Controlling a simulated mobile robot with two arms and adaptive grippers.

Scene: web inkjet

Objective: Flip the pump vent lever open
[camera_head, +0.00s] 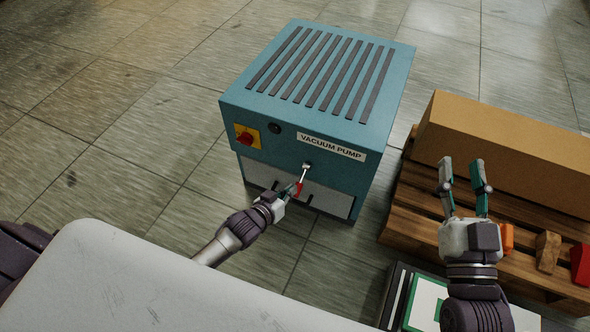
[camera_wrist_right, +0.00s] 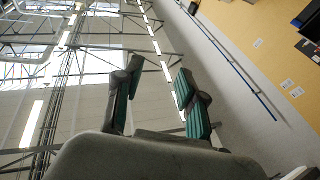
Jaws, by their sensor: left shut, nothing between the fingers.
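The vacuum pump (camera_head: 300,115) is a teal box with dark slots on top and a "VACUUM PUMP" label on its front. My right gripper (camera_head: 465,178) is open and empty, raised over the pallet. The right wrist view shows its open fingers (camera_wrist_right: 155,98) against the ceiling.
A red knob on a yellow plate (camera_head: 246,137) is at the pump's front left. A wooden pallet (camera_head: 408,212) on the right bears a long cardboard box (camera_head: 500,150) and small blocks (camera_head: 547,251). A pale surface (camera_head: 150,285) fills the lower left. The floor left of the pump is clear.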

